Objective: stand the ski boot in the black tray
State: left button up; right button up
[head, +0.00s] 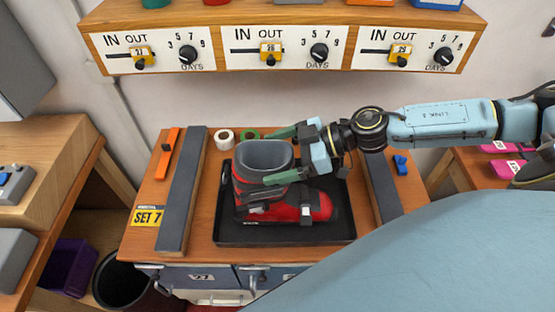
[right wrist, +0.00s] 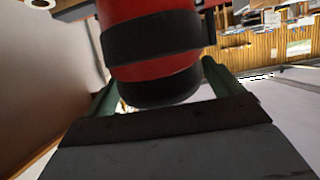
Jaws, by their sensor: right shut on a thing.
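The red ski boot (head: 316,207) with a grey cuff is upright, its opening facing up and its toe pointing right. It is over the black tray (head: 285,238), within the tray's rim; its sole looks to be at the tray floor, but I cannot tell if it touches. My right gripper (head: 270,157) comes from the right and is shut on the boot's upper cuff, one green finger on each side. In the right wrist view the boot's red shaft (right wrist: 150,45) with black bands sits between the fingers. My left gripper is not in view.
Dark grey bars flank the tray, left (head: 183,190) and right (head: 383,190). Tape rolls, white (head: 224,138) and green (head: 249,134), lie behind it. An orange tool (head: 167,154) lies at left, a blue clip (head: 401,163) at right. A shelf with dials (head: 270,48) hangs above.

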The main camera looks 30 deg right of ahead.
jog(key=shift+f, duration=0.3)
jog(key=shift+w, duration=0.1)
jog(key=shift+f, duration=0.2)
jog(key=o, duration=1.7)
jog(key=shift+f, duration=0.1)
jog(key=shift+o, duration=0.2)
